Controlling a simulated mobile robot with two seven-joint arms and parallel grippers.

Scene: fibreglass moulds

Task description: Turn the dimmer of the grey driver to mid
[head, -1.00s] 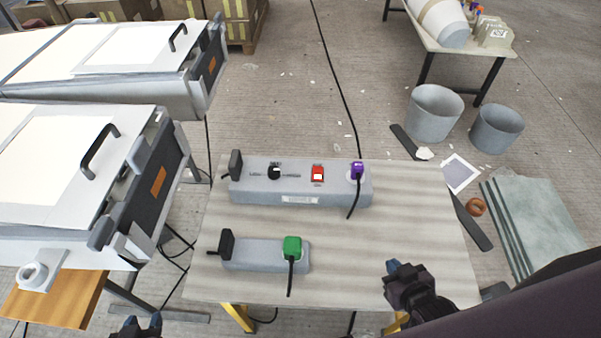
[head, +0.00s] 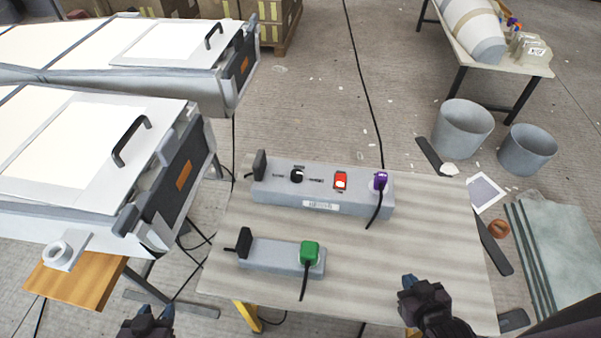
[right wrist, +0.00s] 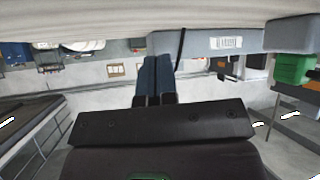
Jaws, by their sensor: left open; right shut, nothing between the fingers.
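The grey driver (head: 264,195) is a long grey box on the table, with a black dimmer knob (head: 296,175), a red switch (head: 340,181) and a purple plug (head: 380,181) on its top. Its labelled front side also shows in the right wrist view (right wrist: 194,42). My right gripper (head: 408,284) is shut and empty over the table's front right part, clear of the driver; its blue fingers show together in the right wrist view (right wrist: 157,76). My left gripper (head: 155,314) is open and empty at the bottom edge, left of the table. The knob's exact setting is too small to read.
A smaller grey box (head: 262,262) with a green plug (head: 309,253) stands in front of the driver on the table (head: 440,230). White-topped machines (head: 95,160) stand at the left. The table's right part is clear. Grey buckets (head: 462,130) stand behind it.

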